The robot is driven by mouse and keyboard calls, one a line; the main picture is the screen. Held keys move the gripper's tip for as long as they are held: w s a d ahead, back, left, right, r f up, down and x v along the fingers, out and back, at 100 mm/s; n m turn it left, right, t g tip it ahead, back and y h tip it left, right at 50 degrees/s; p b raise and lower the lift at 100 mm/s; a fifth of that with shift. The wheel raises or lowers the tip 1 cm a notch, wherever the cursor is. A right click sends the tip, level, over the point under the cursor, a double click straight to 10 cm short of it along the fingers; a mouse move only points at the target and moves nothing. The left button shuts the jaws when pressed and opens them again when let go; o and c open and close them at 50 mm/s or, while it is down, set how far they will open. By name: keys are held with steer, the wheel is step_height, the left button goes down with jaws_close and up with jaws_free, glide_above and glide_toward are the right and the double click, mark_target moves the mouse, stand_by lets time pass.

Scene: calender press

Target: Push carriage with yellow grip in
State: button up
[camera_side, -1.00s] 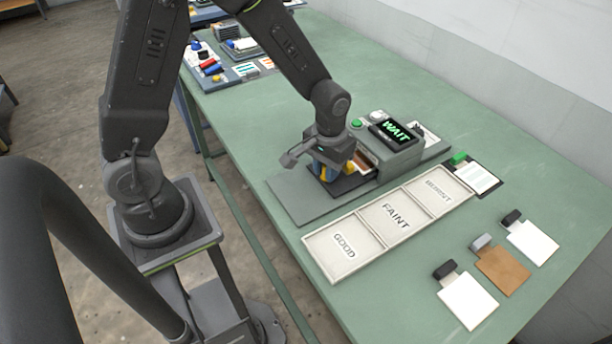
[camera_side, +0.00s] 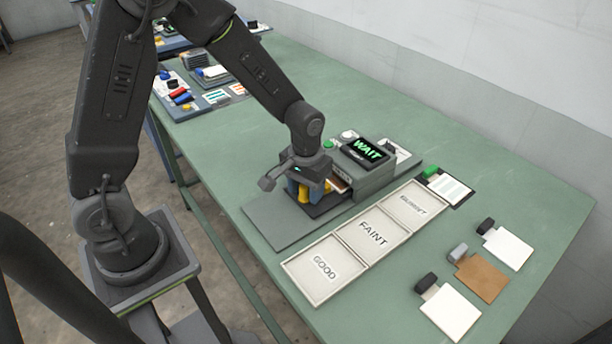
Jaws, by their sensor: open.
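The press (camera_side: 374,176) is a grey box on a grey base plate (camera_side: 275,220), with a dark display that reads WAIT in green. The dark carriage (camera_side: 328,208) sits at the press's left opening, partly out on the base plate. A brown piece (camera_side: 338,185) shows at that opening. My gripper (camera_side: 303,192) points down over the outer end of the carriage, with its jaws open. Yellow shows at the fingers, probably the yellow grip (camera_side: 304,195). My gripper hides most of it, and I cannot tell whether they touch.
A three-part tray (camera_side: 370,236) marked GOOD, FAINT and a third word lies in front of the press. White and brown tagged cards (camera_side: 480,279) lie at the right. A green-tabbed card (camera_side: 452,188) is beside the tray. Several small items (camera_side: 180,97) are at the far left.

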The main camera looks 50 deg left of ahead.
step_height(320, 180, up, 14)
steer(key=shift+f, duration=0.2)
stand_by(0.4)
steer(key=s+r+m+t, duration=0.1)
steer(key=s+r+t, duration=0.1)
steer(key=s+r, duration=0.2)
steer(key=s+r+m+t, duration=0.2)
steer(key=s+r+t, duration=0.1)
steer(key=s, duration=0.8)
steer(key=shift+s+r+m+t, duration=0.25)
steer(key=shift+r+m+t, duration=0.05)
steer(key=shift+r, duration=0.05)
stand_by(0.9)
